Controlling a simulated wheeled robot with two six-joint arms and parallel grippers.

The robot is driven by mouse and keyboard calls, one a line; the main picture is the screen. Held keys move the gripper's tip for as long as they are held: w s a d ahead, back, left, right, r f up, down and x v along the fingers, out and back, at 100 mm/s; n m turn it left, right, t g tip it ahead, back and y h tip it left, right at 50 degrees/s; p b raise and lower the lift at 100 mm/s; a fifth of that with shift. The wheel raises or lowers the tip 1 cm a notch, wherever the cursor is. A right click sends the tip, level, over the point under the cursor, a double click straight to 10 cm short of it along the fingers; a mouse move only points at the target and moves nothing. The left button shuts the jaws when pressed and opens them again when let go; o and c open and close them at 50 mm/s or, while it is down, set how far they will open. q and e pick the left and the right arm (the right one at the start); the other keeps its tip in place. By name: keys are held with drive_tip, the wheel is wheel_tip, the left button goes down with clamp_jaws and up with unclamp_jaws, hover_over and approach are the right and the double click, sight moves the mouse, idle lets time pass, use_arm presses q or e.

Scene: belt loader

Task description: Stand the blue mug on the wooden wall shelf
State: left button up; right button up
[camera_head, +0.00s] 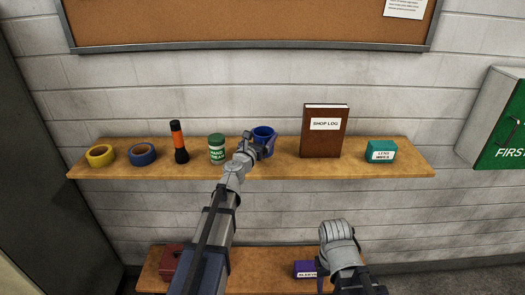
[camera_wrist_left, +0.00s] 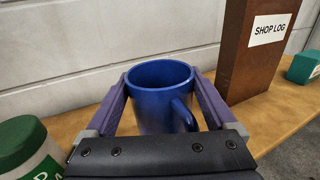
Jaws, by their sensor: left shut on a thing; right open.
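The blue mug (camera_head: 264,133) is upright at the wooden wall shelf (camera_head: 400,168), between a green-lidded jar and a brown book. In the left wrist view the mug (camera_wrist_left: 160,92) sits between the two fingers of my left gripper (camera_wrist_left: 165,100), its handle towards the lower right. My left gripper (camera_head: 258,148) is shut on the mug. The mug's base is hidden, so I cannot tell whether it touches the shelf. My right gripper (camera_head: 338,232) is open and empty, below and in front of the shelf; its fingers are mostly hidden.
The hand cream jar (camera_head: 217,148) stands close to the left of the mug. The shop log book (camera_head: 324,132) stands to its right, with a teal box (camera_head: 380,151) beyond. A flashlight (camera_head: 179,142) and tape rolls (camera_head: 142,154) are further left. A lower shelf (camera_head: 255,262) lies beneath.

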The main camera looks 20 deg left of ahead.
use_arm(q)
drive_tip(key=shift+f+b, duration=1.8)
drive_tip(key=shift+f, duration=0.2)
drive_tip(key=o, duration=1.4)
drive_tip(key=shift+r, duration=0.15)
drive_tip(key=shift+r, duration=0.1)
drive_tip(key=s+a, duration=0.1)
drive_tip(key=s, duration=1.1)
drive_tip(key=shift+a, duration=0.15)
